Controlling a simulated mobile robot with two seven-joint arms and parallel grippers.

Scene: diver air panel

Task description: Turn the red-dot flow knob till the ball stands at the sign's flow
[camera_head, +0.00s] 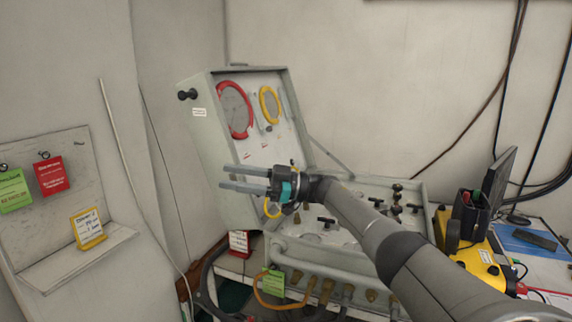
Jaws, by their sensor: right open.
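The grey air panel case (196,140) stands open, with a red-ringed gauge (249,122) and a yellow-ringed gauge (277,104) on its upright lid. Small fittings show on the lid, but I cannot make out a flow ball or a red dot. A black knob (187,94) sticks out on the lid's left side. A yellow-framed sign (88,229) stands on the ledge at left; its writing is too small to read. My right gripper (222,177) is open and empty, pointing left in front of the lid's lower part. It hides some of the panel. My left gripper is out of view.
Several black valve handles (397,188) stand on the lower panel. A red tag (51,175) and a green tag (13,190) hang on the left board. Hoses and brass fittings line the case front. A yellow case (478,262) and a monitor (489,185) stand at right.

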